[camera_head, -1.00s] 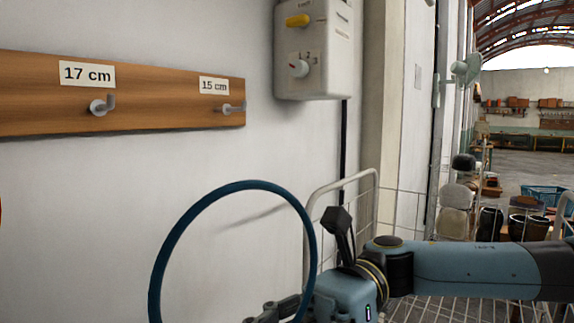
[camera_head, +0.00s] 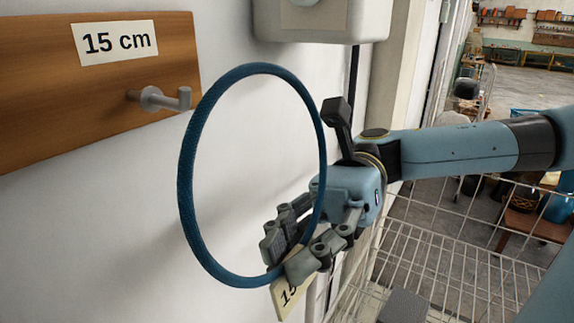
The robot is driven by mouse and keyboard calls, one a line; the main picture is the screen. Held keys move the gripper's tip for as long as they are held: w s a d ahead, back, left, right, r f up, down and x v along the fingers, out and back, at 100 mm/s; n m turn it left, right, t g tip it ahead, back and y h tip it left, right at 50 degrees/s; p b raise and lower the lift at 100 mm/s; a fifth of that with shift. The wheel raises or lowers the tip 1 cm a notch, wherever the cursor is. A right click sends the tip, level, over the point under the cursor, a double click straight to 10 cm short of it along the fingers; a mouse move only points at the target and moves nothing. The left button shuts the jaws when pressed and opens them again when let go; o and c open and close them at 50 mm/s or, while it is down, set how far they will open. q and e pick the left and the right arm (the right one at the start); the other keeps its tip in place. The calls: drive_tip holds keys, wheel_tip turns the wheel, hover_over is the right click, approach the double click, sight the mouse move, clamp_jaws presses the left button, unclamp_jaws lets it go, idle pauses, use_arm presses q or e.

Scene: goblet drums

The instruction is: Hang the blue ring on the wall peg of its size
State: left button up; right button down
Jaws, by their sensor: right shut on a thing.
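The blue ring (camera_head: 187,176) is upright in front of the white wall, gripped at its lower right edge. A tag (camera_head: 288,294) hangs under the grip and reads "15", with the rest hidden. My right gripper (camera_head: 285,258) is shut on the ring. My left gripper is not in view.
A grey-white box (camera_head: 310,20) is fixed to the wall above the ring. A white wire cart (camera_head: 440,260) stands below and behind my right arm. Shelves and goods fill the hall at the far right.

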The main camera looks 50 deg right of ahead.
drive_tip(key=shift+a, duration=0.35)
use_arm(q)
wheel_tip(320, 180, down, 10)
drive_tip(key=b, duration=1)
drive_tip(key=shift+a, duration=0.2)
use_arm(e)
drive_tip(key=w+f, duration=0.2)
drive_tip(key=w, duration=0.8)
drive_tip(key=shift+a+f, duration=0.15)
drive_tip(key=shift+a, duration=0.2)
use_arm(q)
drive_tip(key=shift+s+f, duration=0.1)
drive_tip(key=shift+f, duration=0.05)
